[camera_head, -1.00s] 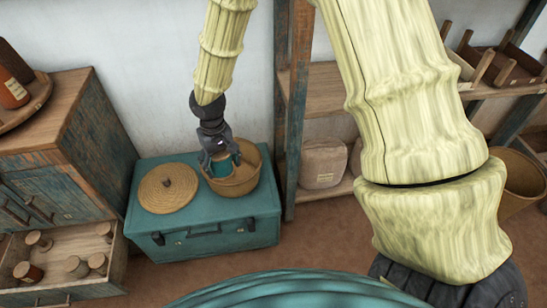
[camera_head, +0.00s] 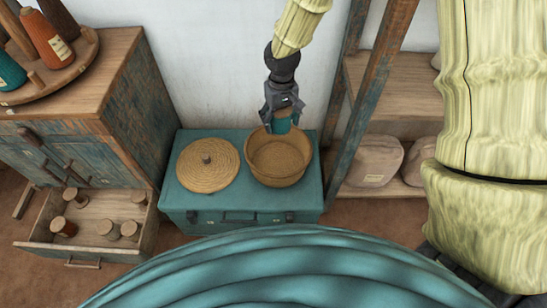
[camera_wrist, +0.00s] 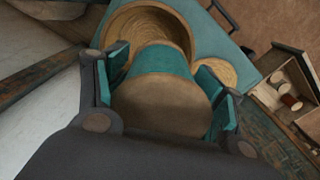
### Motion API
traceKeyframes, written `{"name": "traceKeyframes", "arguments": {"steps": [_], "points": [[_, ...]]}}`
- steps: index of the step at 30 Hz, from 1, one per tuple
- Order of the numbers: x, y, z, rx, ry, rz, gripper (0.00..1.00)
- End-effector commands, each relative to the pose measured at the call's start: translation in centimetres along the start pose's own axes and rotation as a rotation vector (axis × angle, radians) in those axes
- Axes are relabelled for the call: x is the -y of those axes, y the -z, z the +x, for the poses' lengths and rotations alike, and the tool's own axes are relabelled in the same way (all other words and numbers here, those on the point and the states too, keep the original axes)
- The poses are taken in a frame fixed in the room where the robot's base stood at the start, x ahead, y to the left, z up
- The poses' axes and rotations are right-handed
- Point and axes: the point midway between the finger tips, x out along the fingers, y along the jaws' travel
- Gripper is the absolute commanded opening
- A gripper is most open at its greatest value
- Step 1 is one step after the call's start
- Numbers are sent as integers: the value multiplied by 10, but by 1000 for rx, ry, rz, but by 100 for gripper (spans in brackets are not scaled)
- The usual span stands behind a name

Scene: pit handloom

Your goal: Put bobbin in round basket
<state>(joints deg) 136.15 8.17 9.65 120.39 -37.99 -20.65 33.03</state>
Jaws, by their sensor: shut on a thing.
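My gripper (camera_head: 283,107) is shut on a bobbin wound with teal thread, with a wooden end. The bobbin (camera_head: 283,126) hangs below the fingers. In the wrist view the bobbin (camera_wrist: 162,62) sits between the two finger pads, its round wooden end facing the camera. The round woven basket (camera_head: 277,178) stands on a teal trunk. In the head view the bobbin overlaps the basket's far rim; its height above the rim is hard to tell. The basket's visible inside looks empty. In the wrist view the basket (camera_wrist: 118,24) lies beyond the bobbin, partly hidden by it.
A round woven lid (camera_head: 207,166) lies left of the basket on the teal trunk (camera_head: 180,200). An open drawer (camera_head: 95,246) with several bobbins is at left, below a cabinet bearing a round tray of thread cones. A shelf post (camera_head: 362,95) stands right of the trunk.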

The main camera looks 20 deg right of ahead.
Motion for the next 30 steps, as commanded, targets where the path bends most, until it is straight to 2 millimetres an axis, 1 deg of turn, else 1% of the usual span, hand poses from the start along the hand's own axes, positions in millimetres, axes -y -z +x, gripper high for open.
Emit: {"name": "traceKeyframes", "arguments": {"steps": [1, 11, 30], "points": [[1, 1, 9, 1, 1, -51, 37], [9, 16, 49, 2, 6, -569, 37], [0, 36, 123, -1, 8, -1567, 37]]}}
